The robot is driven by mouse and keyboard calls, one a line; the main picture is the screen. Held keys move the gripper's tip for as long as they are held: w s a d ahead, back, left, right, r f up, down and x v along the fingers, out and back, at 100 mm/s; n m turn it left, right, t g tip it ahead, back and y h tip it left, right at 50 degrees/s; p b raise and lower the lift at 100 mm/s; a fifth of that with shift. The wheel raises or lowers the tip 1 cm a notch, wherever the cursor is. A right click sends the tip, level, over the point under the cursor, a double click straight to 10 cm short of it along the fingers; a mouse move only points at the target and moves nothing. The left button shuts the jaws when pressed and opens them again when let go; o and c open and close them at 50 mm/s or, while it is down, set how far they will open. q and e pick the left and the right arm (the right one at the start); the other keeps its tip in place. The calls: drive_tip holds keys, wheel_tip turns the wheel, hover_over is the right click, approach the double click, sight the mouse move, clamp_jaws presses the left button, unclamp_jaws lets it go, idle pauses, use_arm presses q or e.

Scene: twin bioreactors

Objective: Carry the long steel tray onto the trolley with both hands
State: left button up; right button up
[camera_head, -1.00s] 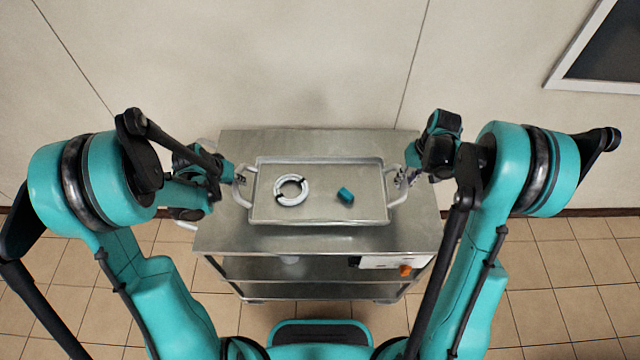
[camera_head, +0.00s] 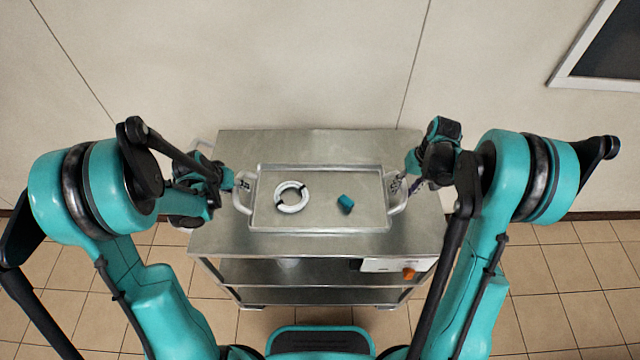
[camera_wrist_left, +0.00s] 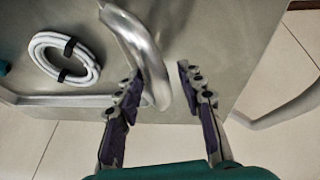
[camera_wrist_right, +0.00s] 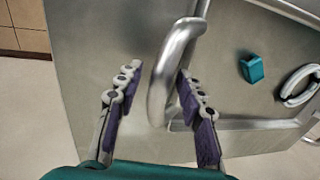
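The long steel tray (camera_head: 318,219) lies over the steel top of the trolley (camera_head: 320,143) and appears to rest on it. A coiled white hose (camera_head: 292,207) and a small teal block (camera_head: 345,203) lie in the tray. My left gripper (camera_wrist_left: 160,82) is open, with its fingers on either side of the tray's left handle (camera_wrist_left: 148,58). My right gripper (camera_wrist_right: 157,82) is open around the right handle (camera_wrist_right: 172,62), with gaps between fingers and bar. In the head view the fingertips are small beside the handles.
The trolley has lower shelves (camera_head: 320,292), with a white box bearing an orange knob (camera_head: 408,274) on one. A wall (camera_head: 300,60) stands close behind the trolley. Tiled floor (camera_head: 560,270) is free at both sides.

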drive_tip(key=shift+r, duration=0.3)
use_arm(q)
drive_tip(key=v, duration=1.2)
use_arm(e)
wheel_tip(320, 180, up, 11)
drive_tip(key=d, duration=0.2)
drive_tip(key=shift+r, duration=0.15)
use_arm(q)
drive_tip(key=shift+s, duration=0.1)
